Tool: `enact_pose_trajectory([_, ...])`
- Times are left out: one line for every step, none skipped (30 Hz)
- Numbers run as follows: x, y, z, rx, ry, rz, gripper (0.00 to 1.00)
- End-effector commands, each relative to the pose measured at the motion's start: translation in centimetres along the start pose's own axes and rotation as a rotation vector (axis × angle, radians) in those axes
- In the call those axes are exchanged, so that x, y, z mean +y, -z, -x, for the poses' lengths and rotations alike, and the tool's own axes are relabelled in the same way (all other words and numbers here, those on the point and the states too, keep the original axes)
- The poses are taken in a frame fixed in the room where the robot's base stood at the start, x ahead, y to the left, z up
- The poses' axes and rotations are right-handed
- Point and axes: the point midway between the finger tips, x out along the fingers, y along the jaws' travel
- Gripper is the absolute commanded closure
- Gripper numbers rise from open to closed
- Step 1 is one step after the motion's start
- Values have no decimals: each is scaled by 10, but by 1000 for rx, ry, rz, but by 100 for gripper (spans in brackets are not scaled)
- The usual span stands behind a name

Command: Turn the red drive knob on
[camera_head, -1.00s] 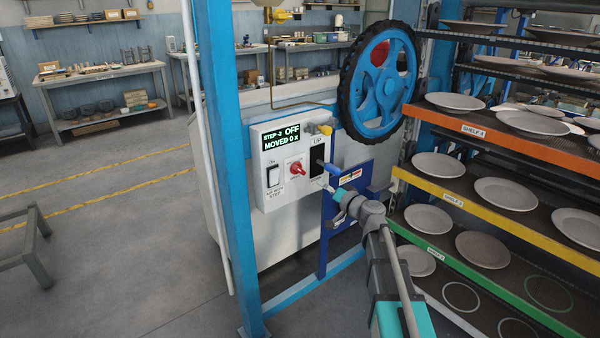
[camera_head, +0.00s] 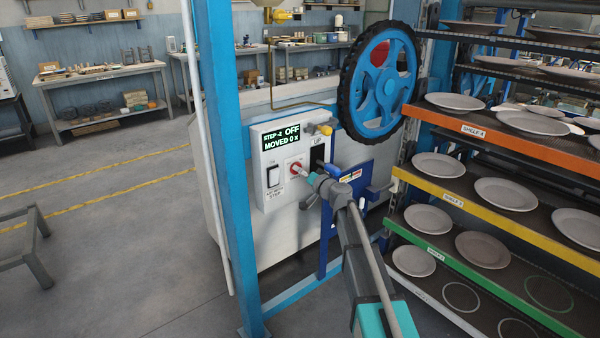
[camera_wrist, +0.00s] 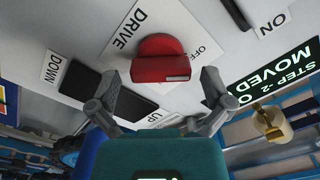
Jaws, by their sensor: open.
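The red drive knob (camera_head: 295,169) is on the white control panel (camera_head: 272,205), partly hidden by my gripper in the head view. In the wrist view the red knob (camera_wrist: 161,58) sits on a white plate marked DRIVE and OFF. My gripper (camera_head: 303,172) is in front of the knob. In the wrist view my gripper (camera_wrist: 158,85) is open, with one finger on each side below the knob and nothing between the fingertips. I cannot tell whether a finger touches it.
A yellow-tipped part (camera_head: 324,129) sticks out above. A blue post (camera_head: 228,170) stands left, and a plate rack (camera_head: 480,215) stands right.

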Motion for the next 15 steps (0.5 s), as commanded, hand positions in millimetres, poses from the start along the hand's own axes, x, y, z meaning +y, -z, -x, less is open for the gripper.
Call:
enact_pose_trajectory([1,0,-6,0,0,0,0])
enact_pose_trajectory([0,0,-7,0,0,0,0])
enact_pose_trajectory([0,0,-9,0,0,0,0])
enact_pose_trajectory([0,0,-10,0,0,0,0])
enact_pose_trajectory([0,0,-11,0,0,0,0])
enact_pose_trajectory([0,0,-12,0,0,0,0])
enact_pose_trajectory([0,0,-12,0,0,0,0])
enact_pose_trajectory([0,0,-13,0,0,0,0])
enact_pose_trajectory([0,0,-13,0,0,0,0])
enact_pose_trajectory([0,0,-13,0,0,0,0])
enact_pose_trajectory([0,0,-13,0,0,0,0])
enact_pose_trajectory([0,0,-12,0,0,0,0])
enact_pose_trajectory([0,0,-12,0,0,0,0])
enact_pose_trajectory([0,0,-12,0,0,0,0])
enact_pose_trajectory([0,0,-12,0,0,0,0])
